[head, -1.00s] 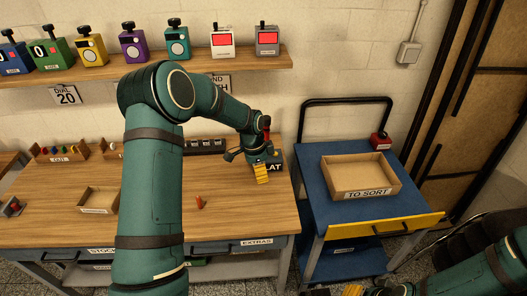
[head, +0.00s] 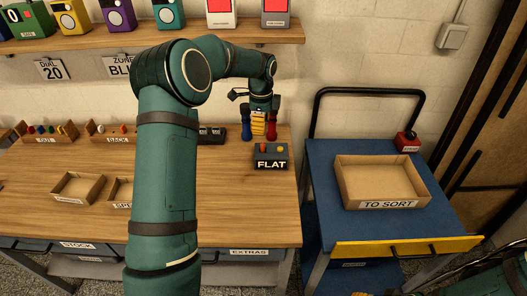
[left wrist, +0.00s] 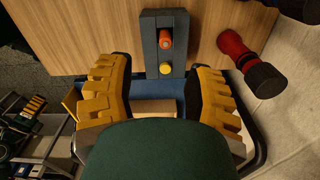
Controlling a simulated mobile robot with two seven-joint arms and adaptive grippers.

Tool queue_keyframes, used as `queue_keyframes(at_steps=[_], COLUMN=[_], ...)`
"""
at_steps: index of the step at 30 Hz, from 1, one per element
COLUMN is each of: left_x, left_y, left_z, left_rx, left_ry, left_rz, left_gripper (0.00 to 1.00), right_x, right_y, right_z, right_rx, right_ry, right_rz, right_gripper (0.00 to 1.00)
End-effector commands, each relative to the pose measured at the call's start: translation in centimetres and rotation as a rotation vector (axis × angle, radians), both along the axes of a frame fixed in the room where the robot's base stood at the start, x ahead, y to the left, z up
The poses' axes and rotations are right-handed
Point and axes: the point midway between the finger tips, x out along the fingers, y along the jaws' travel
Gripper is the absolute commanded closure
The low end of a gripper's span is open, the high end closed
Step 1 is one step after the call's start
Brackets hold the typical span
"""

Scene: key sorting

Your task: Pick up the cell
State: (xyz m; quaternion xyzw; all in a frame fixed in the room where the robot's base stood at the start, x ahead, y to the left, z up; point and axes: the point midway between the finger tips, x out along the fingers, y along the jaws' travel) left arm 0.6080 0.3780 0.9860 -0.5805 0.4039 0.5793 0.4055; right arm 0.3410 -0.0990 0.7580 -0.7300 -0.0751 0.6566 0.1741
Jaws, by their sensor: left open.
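The cell (left wrist: 166,38) is a small orange-red cylinder lying in a slot of the dark box labelled FLAT (head: 271,164). It also shows in the head view (head: 262,147), where the box sits near the right end of the wooden bench. My left gripper (head: 259,122) is open and empty, beyond the box in the head view. In the left wrist view its yellow fingers (left wrist: 157,100) are spread wide, with the box ahead between them.
The FLAT box also bears a yellow button (left wrist: 166,69). A red-and-black upright object (head: 271,126) and a blue one (head: 246,129) stand close to my left gripper. A blue cart with a TO SORT tray (head: 350,192) stands right of the bench.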

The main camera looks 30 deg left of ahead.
Motion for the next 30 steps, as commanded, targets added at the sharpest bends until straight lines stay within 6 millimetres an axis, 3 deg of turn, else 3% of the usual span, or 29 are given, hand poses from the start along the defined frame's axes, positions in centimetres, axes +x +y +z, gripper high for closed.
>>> queue_keyframes(at_steps=[1,6,14,24,30], left_x=[0.0,0.0,0.1,0.7,0.7], left_y=[0.0,0.0,0.0,0.0,0.0], left_z=[-1.4,-3.9,-5.2,-9.5,-9.9], left_rx=[0.0,0.0,0.0,0.0,0.0], left_ry=[0.004,0.003,0.001,0.001,-0.001], left_rz=[0.0,0.0,0.0,0.0,0.001], left_gripper=[0.48,0.48,0.48,0.48,0.48], right_x=[0.1,0.2,0.3,0.5,0.5], right_y=[0.0,0.0,0.0,-0.1,-0.1], right_z=[-0.4,-0.8,-1.0,-2.2,-2.2], right_rx=[0.0,-0.001,-0.001,-0.002,-0.002], right_ry=[-0.002,-0.005,-0.007,-0.011,-0.012], right_rz=[-0.001,-0.002,-0.002,-0.003,-0.004], right_gripper=[0.53,0.53,0.53,0.53,0.53])
